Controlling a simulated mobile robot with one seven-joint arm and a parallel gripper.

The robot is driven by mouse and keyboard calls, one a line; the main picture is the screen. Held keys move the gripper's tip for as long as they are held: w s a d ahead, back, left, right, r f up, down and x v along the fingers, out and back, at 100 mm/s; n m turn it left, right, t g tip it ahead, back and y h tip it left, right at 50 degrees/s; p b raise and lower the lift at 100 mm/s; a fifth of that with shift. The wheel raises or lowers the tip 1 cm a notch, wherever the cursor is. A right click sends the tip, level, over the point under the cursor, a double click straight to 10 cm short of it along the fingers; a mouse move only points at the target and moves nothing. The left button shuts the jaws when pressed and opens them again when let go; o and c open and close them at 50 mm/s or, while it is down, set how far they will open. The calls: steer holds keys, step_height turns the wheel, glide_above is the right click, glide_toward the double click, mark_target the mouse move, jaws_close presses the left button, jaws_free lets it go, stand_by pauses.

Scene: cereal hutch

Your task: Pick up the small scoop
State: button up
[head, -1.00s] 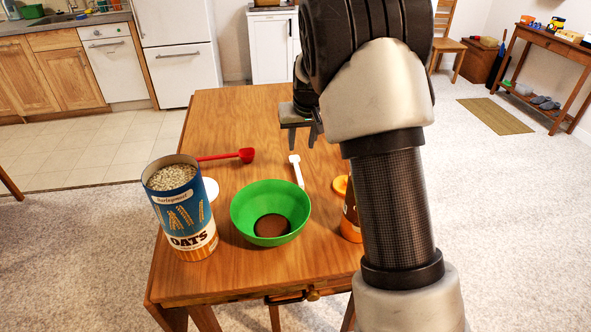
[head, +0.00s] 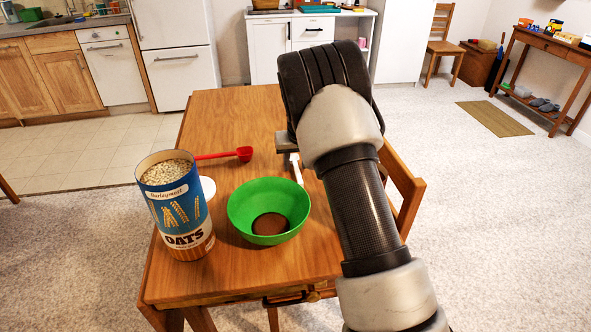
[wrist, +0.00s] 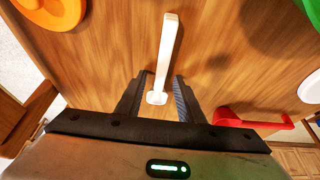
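The small white scoop (head: 296,172) lies on the wooden table behind the green bowl, partly hidden by my arm in the head view. In the wrist view the scoop (wrist: 168,50) has its long handle pointing up the picture and its small cup end near my gripper. My gripper (wrist: 158,84) is open, with one finger on each side of the cup end and gaps visible. Whether the fingertips are down at the scoop's height is hard to tell. In the head view my gripper is mostly hidden behind my wrist.
A red scoop (head: 243,154) lies to the left. The green bowl (head: 240,212) with brown contents and an open oats canister (head: 180,215) stand at the front. A white lid (head: 208,187) lies beside the canister. An orange round thing (wrist: 50,10) and a chair (head: 405,190) are to the right in the room.

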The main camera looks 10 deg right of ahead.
jaws_close()
step_height(320, 180, up, 9)
steer(key=p, duration=0.2)
glide_above(299, 177)
steer(key=shift+s+f, duration=0.1)
steer(key=shift+f, duration=0.3)
steer(key=shift+s+f, duration=0.15)
steer(key=shift+f, duration=0.05)
steer(key=shift+f+b, duration=2.2)
steer(key=shift+f, duration=1.05)
steer(key=shift+f+b, duration=0.45)
steer(key=shift+f, duration=0.2)
steer(key=shift+c, duration=0.2)
jaws_free()
